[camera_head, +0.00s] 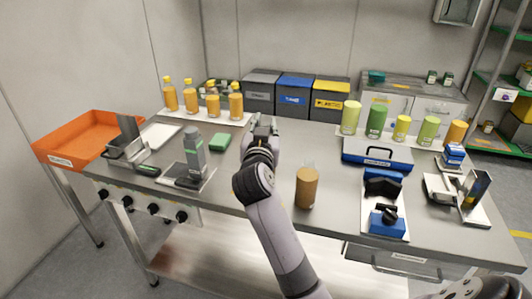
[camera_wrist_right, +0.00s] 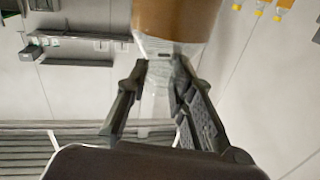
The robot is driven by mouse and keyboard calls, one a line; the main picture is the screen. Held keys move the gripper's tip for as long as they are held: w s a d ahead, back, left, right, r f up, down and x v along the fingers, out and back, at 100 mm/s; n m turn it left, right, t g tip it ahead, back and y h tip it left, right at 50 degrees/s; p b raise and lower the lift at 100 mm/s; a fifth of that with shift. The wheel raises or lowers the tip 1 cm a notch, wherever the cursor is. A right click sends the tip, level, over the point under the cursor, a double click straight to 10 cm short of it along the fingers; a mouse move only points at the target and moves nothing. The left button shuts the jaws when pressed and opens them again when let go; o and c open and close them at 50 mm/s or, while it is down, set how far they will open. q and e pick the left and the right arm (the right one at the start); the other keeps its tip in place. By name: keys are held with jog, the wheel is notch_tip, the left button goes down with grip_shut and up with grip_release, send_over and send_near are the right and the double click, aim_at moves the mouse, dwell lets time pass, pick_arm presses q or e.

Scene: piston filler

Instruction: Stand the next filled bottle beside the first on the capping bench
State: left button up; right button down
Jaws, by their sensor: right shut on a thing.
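My right gripper (camera_head: 262,128) is over the middle of the bench, reaching away from me. In the wrist view, which is upside down, its fingers (camera_wrist_right: 157,85) are shut around the clear neck of a brown-filled bottle (camera_wrist_right: 178,18). In the head view that bottle is mostly hidden behind my gripper and wrist. I cannot tell whether its base touches the bench. Another brown-filled bottle (camera_head: 307,189) with a clear top stands upright near the bench's front edge, right of my arm. My left gripper is not in view.
Orange bottles with yellow caps (camera_head: 236,102) stand at the back left. Several green bottles (camera_head: 377,118) stand at the back right, behind a blue case (camera_head: 377,154). A grey upright device (camera_head: 194,151) and a green block (camera_head: 220,142) are left of my arm. Bins (camera_head: 295,95) line the back.

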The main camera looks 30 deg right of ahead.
notch_tip(320, 180, down, 8)
jog(key=shift+f, duration=0.1)
dwell(0.4)
jog(key=shift+f+b, duration=0.1)
jog(key=shift+b, duration=0.25)
jog(key=c, duration=1.4)
grip_release()
